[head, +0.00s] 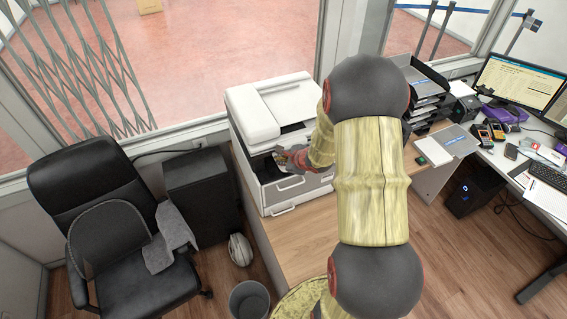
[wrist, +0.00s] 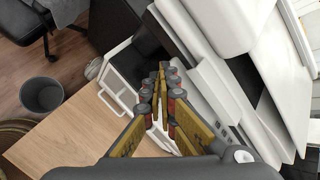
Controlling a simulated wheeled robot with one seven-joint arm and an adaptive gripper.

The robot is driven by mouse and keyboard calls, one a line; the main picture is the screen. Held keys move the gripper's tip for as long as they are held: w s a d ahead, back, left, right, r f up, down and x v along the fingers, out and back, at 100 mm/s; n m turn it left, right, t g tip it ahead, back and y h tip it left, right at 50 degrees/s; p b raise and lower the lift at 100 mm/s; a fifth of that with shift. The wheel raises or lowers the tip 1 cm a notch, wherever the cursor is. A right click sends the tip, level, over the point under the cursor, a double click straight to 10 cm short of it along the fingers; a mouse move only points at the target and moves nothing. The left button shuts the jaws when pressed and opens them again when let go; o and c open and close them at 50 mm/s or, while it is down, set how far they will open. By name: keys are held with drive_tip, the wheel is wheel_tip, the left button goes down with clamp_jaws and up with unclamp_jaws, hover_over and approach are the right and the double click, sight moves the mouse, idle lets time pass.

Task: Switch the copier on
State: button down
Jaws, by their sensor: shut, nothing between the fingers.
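The copier (head: 262,112) is a white and grey machine with a dark front recess, standing on a wooden counter beside the window. My gripper (head: 281,153) is at the copier's front in the head view. In the wrist view my gripper (wrist: 163,75) is shut and empty, its fingertips in front of the copier's dark opening. I cannot tell whether they touch it. My arm hides the copier's right side in the head view.
The wooden counter (head: 290,235) is bare in front of the copier. A black office chair (head: 100,200), a black cabinet (head: 203,190) and a bin (head: 249,300) stand at the left. A desk with a monitor (head: 515,82) and several devices is at the right.

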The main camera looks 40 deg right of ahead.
drive_tip(key=shift+r, duration=0.35)
drive_tip(key=shift+r+p, duration=1.55)
drive_tip(key=shift+r, duration=1.45)
